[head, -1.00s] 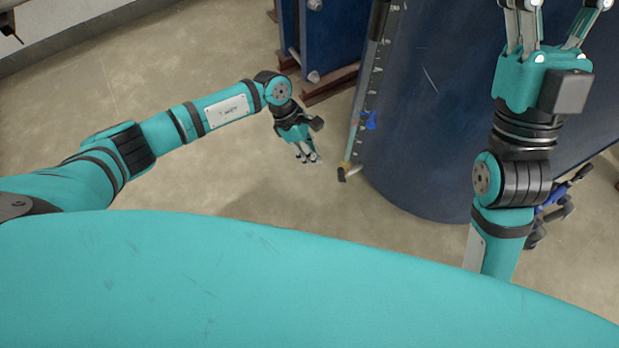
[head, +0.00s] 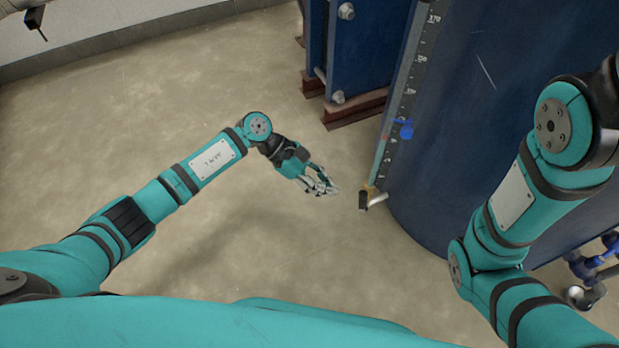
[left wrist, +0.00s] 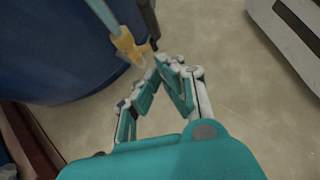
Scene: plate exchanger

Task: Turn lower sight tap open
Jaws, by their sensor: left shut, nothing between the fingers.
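The lower sight tap (head: 373,197) sits at the foot of the sight gauge (head: 396,115) on the blue tank. It has a brass body, a short pale metal part and a dark end. My left gripper (head: 333,190) is left of the tap, a small gap away, with its fingers together and empty. In the left wrist view the tap's brass body (left wrist: 127,44) is just beyond and left of the fingertips (left wrist: 161,62). A dark bar (left wrist: 148,18) runs beside it; its contact with the fingers cannot be told. My right gripper is out of view.
The blue tank (head: 480,130) fills the right side behind the tap. A blue valve handle (head: 404,128) sits higher on the gauge. Blue plates on a brown-red foot (head: 355,108) stand behind. Blue pipework (head: 592,265) is at lower right. The floor at left is clear.

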